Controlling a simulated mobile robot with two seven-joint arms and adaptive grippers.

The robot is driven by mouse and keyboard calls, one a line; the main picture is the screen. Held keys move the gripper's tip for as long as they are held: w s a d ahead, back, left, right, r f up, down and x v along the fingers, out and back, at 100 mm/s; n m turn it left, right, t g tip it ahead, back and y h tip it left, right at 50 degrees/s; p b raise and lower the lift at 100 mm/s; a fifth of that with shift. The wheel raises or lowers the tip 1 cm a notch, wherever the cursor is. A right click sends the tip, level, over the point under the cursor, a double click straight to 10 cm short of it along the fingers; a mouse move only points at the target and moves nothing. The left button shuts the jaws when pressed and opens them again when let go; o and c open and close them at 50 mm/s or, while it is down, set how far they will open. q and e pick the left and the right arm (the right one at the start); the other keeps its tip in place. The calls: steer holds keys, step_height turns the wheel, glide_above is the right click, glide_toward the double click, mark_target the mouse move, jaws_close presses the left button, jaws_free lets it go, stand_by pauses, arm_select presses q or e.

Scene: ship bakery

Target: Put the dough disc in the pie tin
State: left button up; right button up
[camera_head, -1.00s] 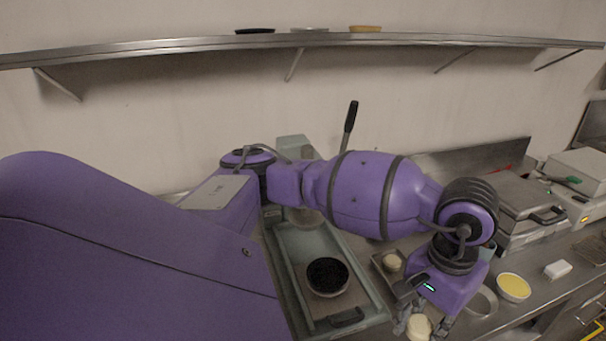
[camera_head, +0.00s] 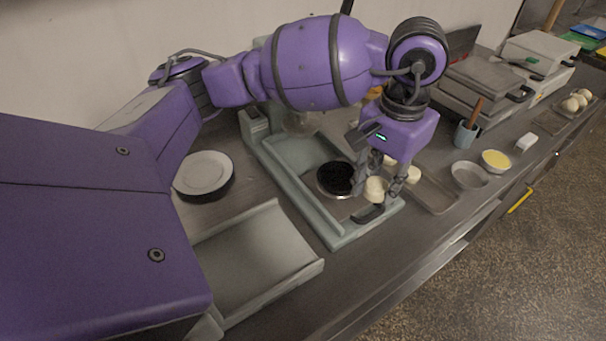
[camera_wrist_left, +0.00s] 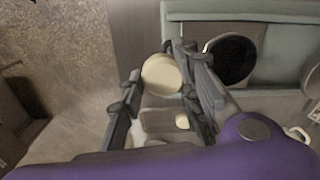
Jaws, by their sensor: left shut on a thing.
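My left gripper (camera_head: 388,190) is shut on a pale, thick dough disc (camera_head: 375,189), just right of a dark round tin. In the left wrist view the dough disc (camera_wrist_left: 162,75) sits between the fingertips (camera_wrist_left: 158,90). The round tin, which looks like the pie tin (camera_head: 336,179), has a black inside and a thin pale rim. It rests on the bed of a grey-green press. In the left wrist view the tin (camera_wrist_left: 232,60) lies right of the fingers, and the disc is apart from it. My right gripper is not in view.
The press (camera_head: 345,236) has raised edges and a dark front handle. A tray (camera_head: 436,196) with another pale dough piece (camera_head: 413,175) stands to the right. Beyond are a grey dish (camera_head: 469,176) and a yellow-filled bowl (camera_head: 496,161). Plates (camera_head: 204,173) stand left.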

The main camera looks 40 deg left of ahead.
arm_select(q)
steer(key=w+d+r+m+b, duration=0.2)
steer(key=w+r, duration=0.1)
steer(key=w, duration=0.2)
steer(key=shift+o, duration=0.2)
steer(key=a+f, duration=0.2)
steer(key=a, duration=0.6)
steer(key=shift+w+f+p, duration=0.4)
steer(key=shift+p, duration=0.05)
glide_above(338, 182)
steer(key=d, duration=0.1)
step_height(338, 182, down, 5)
steer(key=shift+d+f+p, duration=0.1)
steer(key=shift+p, duration=0.3)
steer(key=shift+w+a+f, duration=0.1)
steer(key=shift+a+f, duration=0.2)
steer(key=shift+f, duration=0.05)
steer(key=shift+a+f, duration=0.15)
steer(key=shift+f, duration=0.8)
steer(key=shift+a+f, duration=0.15)
steer(key=shift+f, duration=0.8)
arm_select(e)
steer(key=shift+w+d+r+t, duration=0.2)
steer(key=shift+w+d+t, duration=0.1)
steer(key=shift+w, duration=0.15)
arm_select(q)
steer(key=shift+f, duration=0.15)
